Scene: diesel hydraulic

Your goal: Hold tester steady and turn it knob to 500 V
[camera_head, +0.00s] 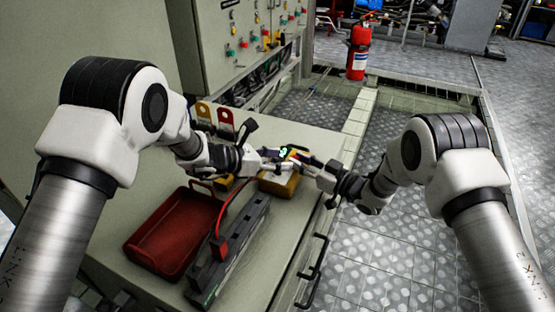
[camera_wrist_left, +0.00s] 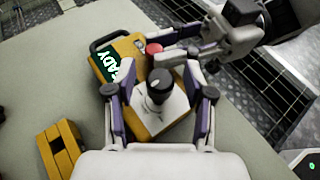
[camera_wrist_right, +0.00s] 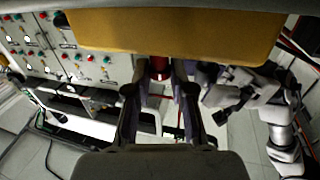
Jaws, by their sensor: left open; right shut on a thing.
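The yellow tester (camera_head: 280,186) lies on the cabinet top. The left wrist view shows its dark screen with "ADY" visible (camera_wrist_left: 116,68), a black handle, a red cap (camera_wrist_left: 153,48) and a black knob (camera_wrist_left: 159,88) on a pale plate. My left gripper (camera_wrist_left: 155,75) is open, with one finger on each side of the knob. Any contact with it is hard to tell. In the right wrist view the tester's yellow body (camera_wrist_right: 180,32) fills the top, and the fingertips meet near something red.
A red tray (camera_head: 172,235) and a grey rack with a red cable (camera_head: 228,255) stand in front on the cabinet top. A yellow block (camera_wrist_left: 58,150) lies near the tester. Behind are red and yellow tags (camera_head: 225,118) and a control panel (camera_head: 245,45).

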